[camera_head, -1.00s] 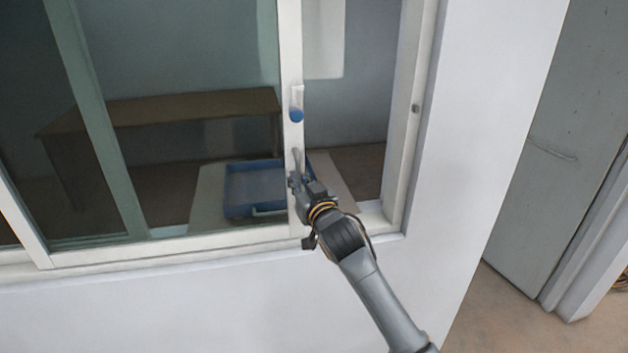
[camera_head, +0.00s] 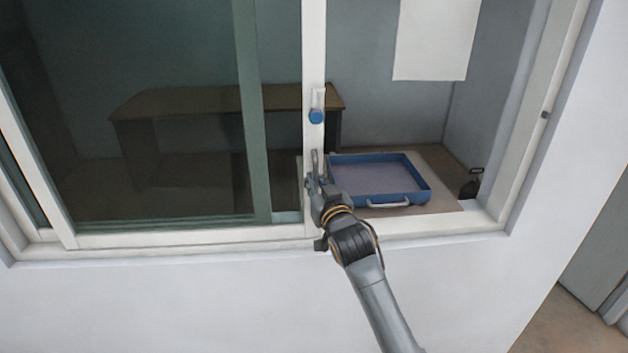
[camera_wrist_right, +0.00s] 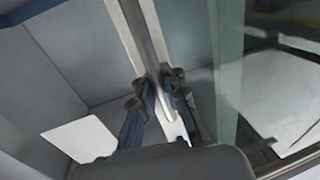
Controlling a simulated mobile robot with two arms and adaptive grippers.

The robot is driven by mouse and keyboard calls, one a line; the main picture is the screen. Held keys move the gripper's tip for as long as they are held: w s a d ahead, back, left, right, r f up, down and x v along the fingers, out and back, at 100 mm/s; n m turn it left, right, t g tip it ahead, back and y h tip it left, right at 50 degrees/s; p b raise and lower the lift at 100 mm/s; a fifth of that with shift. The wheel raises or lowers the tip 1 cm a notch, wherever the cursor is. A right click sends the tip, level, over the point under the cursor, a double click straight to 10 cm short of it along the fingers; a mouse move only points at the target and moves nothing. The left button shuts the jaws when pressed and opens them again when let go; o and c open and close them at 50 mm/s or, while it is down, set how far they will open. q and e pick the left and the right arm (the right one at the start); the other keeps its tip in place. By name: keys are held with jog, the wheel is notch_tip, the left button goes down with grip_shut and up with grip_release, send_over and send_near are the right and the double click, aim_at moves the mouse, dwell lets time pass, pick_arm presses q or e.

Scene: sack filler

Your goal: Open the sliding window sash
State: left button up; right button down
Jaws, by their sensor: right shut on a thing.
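To the right of the stile the window is open. My right gripper (camera_head: 316,182) is at the stile and shut on the handle. In the right wrist view its two fingers (camera_wrist_right: 160,88) lie on either side of the handle, which partly hides behind them. My left gripper is not in view.
Through the opening a blue tray (camera_head: 424,187) with a grey handle lies on a pale board. A brown table (camera_head: 185,101) stands behind the glass. The white right jamb (camera_head: 540,110) is well clear of my gripper. A white sheet (camera_head: 436,40) hangs on the back wall.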

jog(key=shift+a+f, duration=0.2)
jog(key=shift+f, duration=0.25)
jog(key=c, duration=1.5)
grip_release()
jog(key=shift+s+d, duration=0.1)
jog(key=shift+c, duration=0.2)
jog(key=shift+o, duration=0.7)
jog(key=shift+s+d+r, duration=0.15)
jog(key=shift+s+r, duration=0.05)
jog(key=shift+r, duration=0.15)
jog(key=v, duration=1.2)
